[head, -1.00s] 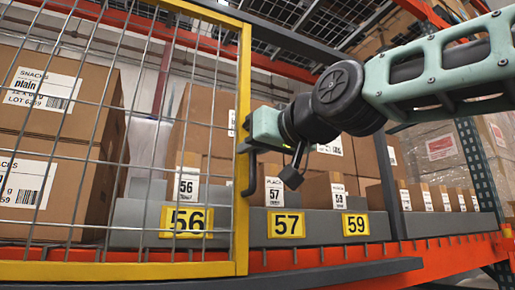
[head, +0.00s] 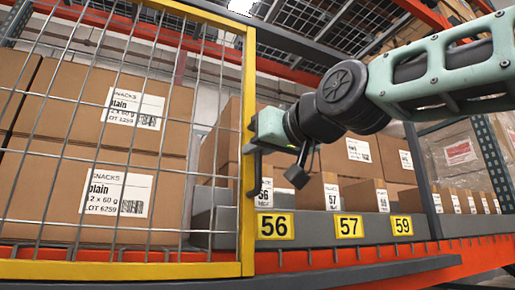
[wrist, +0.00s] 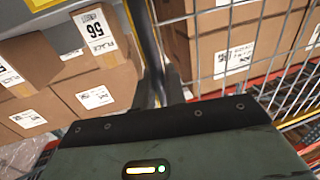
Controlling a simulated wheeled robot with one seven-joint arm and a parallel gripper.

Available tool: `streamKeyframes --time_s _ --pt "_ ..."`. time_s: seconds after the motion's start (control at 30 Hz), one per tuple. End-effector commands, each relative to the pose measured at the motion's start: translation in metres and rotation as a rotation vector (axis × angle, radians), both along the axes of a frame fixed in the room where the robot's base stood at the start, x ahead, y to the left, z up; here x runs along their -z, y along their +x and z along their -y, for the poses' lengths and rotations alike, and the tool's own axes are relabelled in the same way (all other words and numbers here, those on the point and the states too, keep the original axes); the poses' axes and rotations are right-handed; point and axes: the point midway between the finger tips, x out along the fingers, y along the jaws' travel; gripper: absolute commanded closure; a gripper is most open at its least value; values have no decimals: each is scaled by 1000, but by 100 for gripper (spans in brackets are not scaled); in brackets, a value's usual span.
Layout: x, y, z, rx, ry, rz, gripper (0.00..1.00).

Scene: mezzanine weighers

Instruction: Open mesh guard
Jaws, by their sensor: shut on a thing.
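The mesh guard (head: 248,85) is a wire grid in a yellow frame, covering the left part of the shelf. A dark handle (head: 249,178) stands on its right upright. My gripper (head: 257,145) is at this upright and shut on the handle; its fingertips are mostly hidden in the head view. In the wrist view the dark handle (wrist: 148,50) runs up from my gripper (wrist: 158,98), with the guard's mesh (wrist: 240,35) to the right. The bay marked 56 (head: 275,226) shows just right of the yellow upright, uncovered by mesh.
Large snack cartons (head: 120,110) stand behind the mesh. Small numbered cartons (head: 323,190) sit in grey bins to the right, above an orange beam (head: 330,256). A dark rail (head: 285,42) runs above, and a dark lower ledge (head: 370,271) runs along the front.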

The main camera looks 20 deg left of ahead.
Motion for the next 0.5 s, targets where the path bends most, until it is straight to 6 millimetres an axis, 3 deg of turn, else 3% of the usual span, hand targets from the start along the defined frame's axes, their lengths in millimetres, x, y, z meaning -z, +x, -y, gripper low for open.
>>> streamKeyframes --time_s 0.17,0.2,0.27,0.5 --pt "-1 -1 0 -1 2 1 100" --pt "-1 -1 0 -1 2 1 82" --pt "-1 -1 0 -1 2 1 70" --pt "0 0 0 0 1 0 70"
